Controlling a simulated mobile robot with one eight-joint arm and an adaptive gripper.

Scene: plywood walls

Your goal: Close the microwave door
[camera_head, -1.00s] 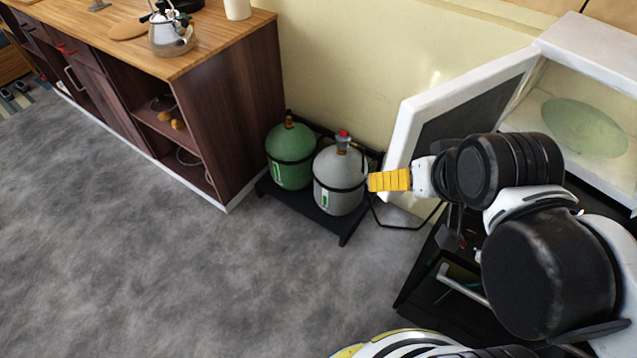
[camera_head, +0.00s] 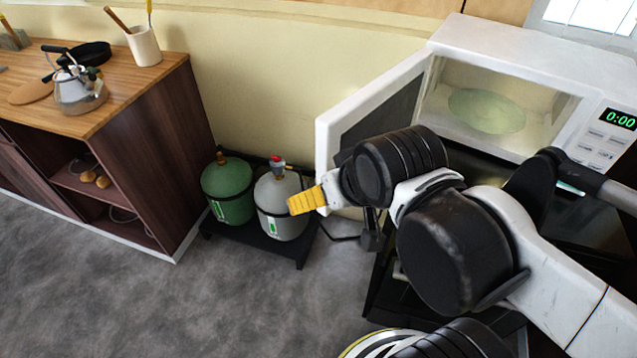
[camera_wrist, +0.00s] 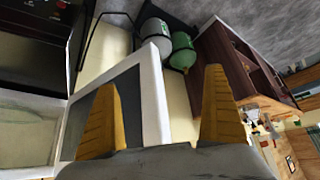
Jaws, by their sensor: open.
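The white microwave (camera_head: 530,58) stands at the right in the head view, with its cavity and glass plate showing. Its door (camera_head: 328,140) is swung wide open to the left, with a white frame and dark window. My gripper (camera_head: 306,201) shows yellow fingers in front of the door's lower outer end in the head view. In the wrist view my gripper (camera_wrist: 162,112) is open, its two yellow fingers apart. The door's white edge (camera_wrist: 152,90) shows between the fingers, nearer the left one. I cannot tell whether they touch. My arm hides part of the door and the microwave's lower front.
A green gas cylinder (camera_head: 228,188) and a grey one (camera_head: 280,203) stand on a low black rack below the door. A wooden-topped cabinet (camera_head: 150,85) with a kettle (camera_head: 78,90) is at the left. The grey floor (camera_head: 90,280) in front is clear.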

